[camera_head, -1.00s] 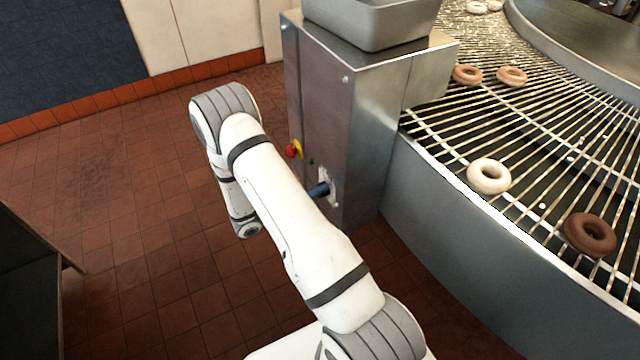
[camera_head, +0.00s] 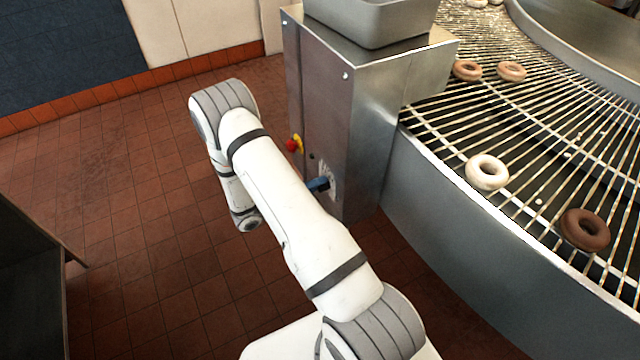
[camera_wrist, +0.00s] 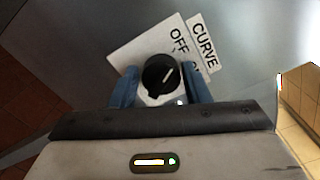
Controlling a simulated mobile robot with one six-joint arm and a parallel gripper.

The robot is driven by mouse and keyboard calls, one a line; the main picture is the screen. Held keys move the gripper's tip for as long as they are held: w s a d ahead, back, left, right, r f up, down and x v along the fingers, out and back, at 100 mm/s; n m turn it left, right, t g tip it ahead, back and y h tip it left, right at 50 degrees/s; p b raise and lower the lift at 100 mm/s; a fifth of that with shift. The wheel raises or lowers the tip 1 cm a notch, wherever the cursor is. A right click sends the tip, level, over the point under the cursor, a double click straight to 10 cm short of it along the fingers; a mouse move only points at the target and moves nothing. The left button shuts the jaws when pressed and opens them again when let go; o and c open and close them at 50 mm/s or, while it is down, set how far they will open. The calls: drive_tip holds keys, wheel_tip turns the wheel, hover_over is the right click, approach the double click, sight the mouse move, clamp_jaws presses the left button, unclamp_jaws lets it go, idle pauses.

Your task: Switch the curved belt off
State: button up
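A round black knob (camera_wrist: 161,76) with a white pointer line sits on a white label plate (camera_wrist: 133,52). The plate reads OFF, with a second word partly hidden by my finger, and a tag beside it reads CURVE (camera_wrist: 204,42). The pointer line slants up and slightly right in the wrist view, roughly toward OFF. My gripper (camera_wrist: 161,88) has one blue finger on each side of the knob, with only thin gaps visible; contact is unclear. In the head view my blue fingertips (camera_head: 318,184) are at the steel cabinet (camera_head: 360,130), and the knob is hidden. The curved belt (camera_head: 540,130) carries doughnuts.
A red button on a yellow base (camera_head: 294,144) is on the cabinet face, above and left of my fingertips. A steel tray (camera_head: 370,22) stands on the cabinet. A dark shelf unit (camera_head: 35,285) is at lower left. The tiled floor (camera_head: 130,210) between is clear.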

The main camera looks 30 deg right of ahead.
drive_tip(key=o, duration=0.3)
drive_tip(key=shift+s, duration=0.1)
drive_tip(key=a, duration=0.7)
drive_tip(key=shift+a, duration=0.35)
drive_tip(key=shift+s, duration=0.1)
